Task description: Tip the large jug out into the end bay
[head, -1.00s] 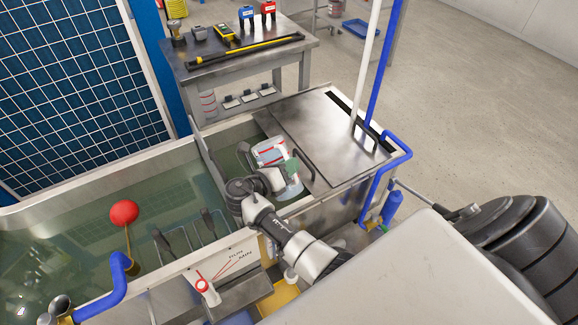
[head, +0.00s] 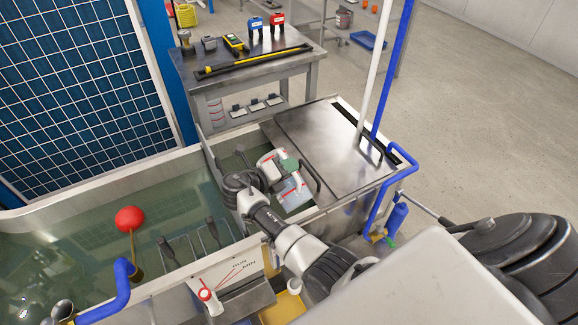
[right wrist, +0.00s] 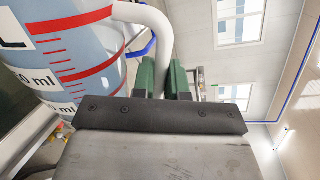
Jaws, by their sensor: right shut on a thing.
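The large jug (head: 293,190) is clear with red bands and bluish contents; it is over the end bay (head: 311,213) of the tank and looks tilted. The bay is the narrow water-filled compartment beside the steel cover. My right gripper (head: 282,170) is shut on the jug's white handle. In the right wrist view, the green finger pads (right wrist: 163,80) close around the handle, and the jug (right wrist: 65,50) fills the upper left. The jug's mouth and any pouring stream cannot be made out. My left gripper is not in view.
The main tank (head: 100,172) holds water and a red float ball (head: 129,219). A steel cover (head: 325,135) lies right of the bay, with white and blue pipes (head: 375,85) rising beside it. A tool bench (head: 240,72) stands behind. Open floor lies to the right.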

